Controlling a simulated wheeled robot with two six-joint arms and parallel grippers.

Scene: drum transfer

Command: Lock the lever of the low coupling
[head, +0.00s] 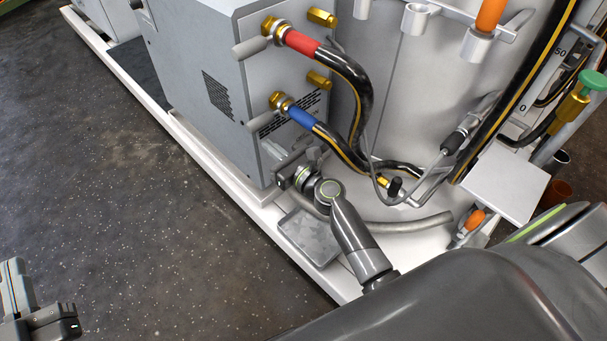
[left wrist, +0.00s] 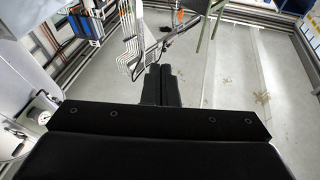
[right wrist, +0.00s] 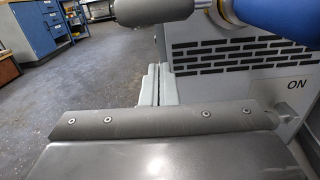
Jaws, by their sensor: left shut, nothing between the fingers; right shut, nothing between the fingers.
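The low coupling (head: 283,102) is a brass fitting on the front of the grey box, joined to a hose with a blue sleeve (head: 300,117). Its grey lever (head: 262,121) sticks out to the left, slightly downward. My right gripper (head: 304,163) is shut and empty below the coupling, close to the lower part of the box. My left gripper (head: 66,324) is shut and empty over the floor, far from the coupling.
The upper coupling (head: 275,30) has a red sleeve and its own grey lever (head: 251,47). Black hoses run right, past the large metal drum (head: 400,90). A grey plate (head: 309,236) lies on the white base below my right gripper. The floor (head: 130,190) at left is open.

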